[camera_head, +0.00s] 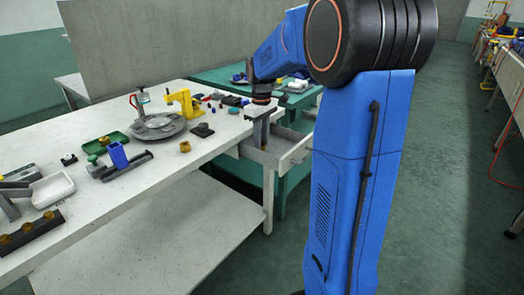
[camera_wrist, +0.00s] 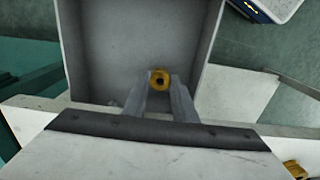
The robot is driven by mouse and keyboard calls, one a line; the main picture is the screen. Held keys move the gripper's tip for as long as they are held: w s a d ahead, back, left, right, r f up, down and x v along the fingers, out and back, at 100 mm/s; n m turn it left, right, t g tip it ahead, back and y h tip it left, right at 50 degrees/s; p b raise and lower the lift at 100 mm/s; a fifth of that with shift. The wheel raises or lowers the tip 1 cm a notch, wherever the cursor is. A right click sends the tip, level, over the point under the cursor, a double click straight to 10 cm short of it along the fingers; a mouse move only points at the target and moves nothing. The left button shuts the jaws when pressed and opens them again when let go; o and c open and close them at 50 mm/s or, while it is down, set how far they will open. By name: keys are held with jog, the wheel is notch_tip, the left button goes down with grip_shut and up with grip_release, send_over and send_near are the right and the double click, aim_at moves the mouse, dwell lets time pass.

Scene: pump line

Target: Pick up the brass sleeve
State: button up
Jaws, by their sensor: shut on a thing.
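My gripper (camera_head: 261,143) is over the open grey drawer (camera_head: 288,157) at the near right end of the white workbench. In the wrist view the brass sleeve (camera_wrist: 160,79) is a small gold ring with a dark bore, seen end-on between my two grey fingertips. My gripper (camera_wrist: 162,86) is shut on it. The drawer's grey floor (camera_wrist: 135,40) lies beyond the sleeve and looks bare there. I cannot tell how far the sleeve is above the floor. In the head view the sleeve is hidden.
The drawer walls stand close around my gripper. On the workbench (camera_head: 150,205) are a round grey plate (camera_head: 158,127), a yellow stand (camera_head: 183,102), a green tray (camera_head: 106,142), a white tray (camera_head: 52,189), a dark rack (camera_head: 32,234) with brass pieces, and a loose brass piece (camera_head: 185,146).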

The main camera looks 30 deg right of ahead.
jog(key=shift+r, duration=0.1)
dwell(0.3)
jog(key=shift+r, duration=2.15)
